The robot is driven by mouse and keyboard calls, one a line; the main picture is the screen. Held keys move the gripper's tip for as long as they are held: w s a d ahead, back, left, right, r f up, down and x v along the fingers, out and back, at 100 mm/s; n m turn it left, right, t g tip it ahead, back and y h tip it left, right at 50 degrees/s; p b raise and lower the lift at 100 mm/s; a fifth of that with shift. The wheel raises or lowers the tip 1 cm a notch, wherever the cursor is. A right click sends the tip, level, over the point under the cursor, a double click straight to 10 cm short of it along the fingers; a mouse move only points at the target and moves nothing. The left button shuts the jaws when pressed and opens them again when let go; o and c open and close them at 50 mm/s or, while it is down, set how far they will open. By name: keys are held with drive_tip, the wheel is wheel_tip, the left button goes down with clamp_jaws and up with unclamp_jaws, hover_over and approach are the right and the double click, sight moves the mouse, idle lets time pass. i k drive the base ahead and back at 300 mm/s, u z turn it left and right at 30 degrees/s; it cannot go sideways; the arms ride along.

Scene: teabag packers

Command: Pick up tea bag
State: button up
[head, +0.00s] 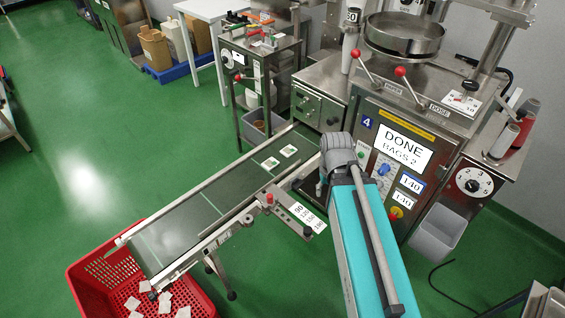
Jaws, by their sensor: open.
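Two pale square tea bags lie apart on the dark belt of the conveyor (190,214), near its upper end by the machine. One tea bag (288,150) is farther up the belt and the other tea bag (270,163) is just below and left of it. Several more tea bags, including one tea bag (133,303), lie in the red crate (88,277) under the conveyor's lower end. My teal arm reaches up from the bottom, right of the conveyor, ending in a grey joint. My gripper cannot be made out.
The packing machine (445,180) stands right of the belt, its screen (403,146) reading "DONE BAGS 2". Metal rails edge the conveyor. A small label panel (301,214) juts from its near side. A tool cart (258,75) stands behind. Green floor is open at left.

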sight(270, 164)
drive_tip(key=z, duration=0.55)
drive_tip(key=k, duration=0.85)
drive_tip(key=u, duration=0.75)
drive_tip(key=i, duration=1)
